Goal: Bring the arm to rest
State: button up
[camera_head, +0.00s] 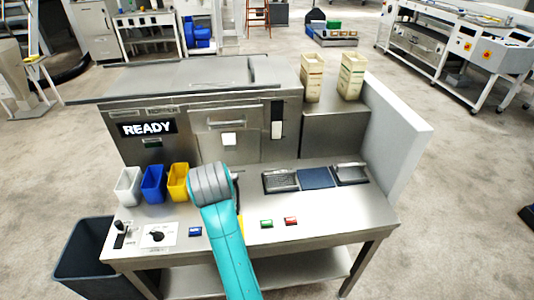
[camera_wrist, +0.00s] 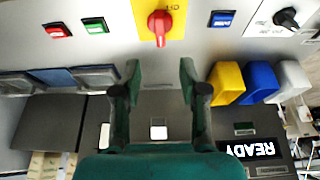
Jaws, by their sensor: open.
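My arm (camera_head: 226,235) reaches up over the steel bench from the front edge, with its grey wrist joint (camera_head: 210,184) above the worktop. My gripper (camera_wrist: 161,78) shows in the wrist view with its two dark green fingers apart and nothing between them. In the head view my arm hides the gripper. The fingers point toward the bench panel, below a red rotary knob (camera_wrist: 159,24) on a yellow plate (camera_wrist: 178,10). I cannot tell how far the fingertips are from the worktop.
White (camera_head: 128,187), blue (camera_head: 153,184) and yellow bins (camera_head: 178,182) stand left of my wrist. The machine (camera_head: 200,90) with a READY display (camera_head: 147,128) stands behind. Black trays (camera_head: 281,181) lie to the right. A grey side panel (camera_head: 395,130) bounds the bench's right. A dark bin (camera_head: 85,260) stands at left.

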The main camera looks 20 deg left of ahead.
jog(key=s+d+f+m+t+y, duration=0.1)
jog(key=s+d+f+m+t, duration=0.2)
jog(key=d+f, duration=1.95)
jog(key=s+d+r+m+t+h, duration=0.1)
jog(key=s+d+r+t, duration=0.15)
jog(key=s+d, duration=0.75)
jog(key=s+d+r+t, duration=0.2)
jog(key=s+d+t, duration=0.1)
jog(key=s+d, duration=0.7)
jog(key=s+d+r+m+t+h, duration=0.2)
jog(key=s+d+r, duration=0.3)
jog(key=s+r, duration=0.7)
jog(key=shift+r, duration=0.55)
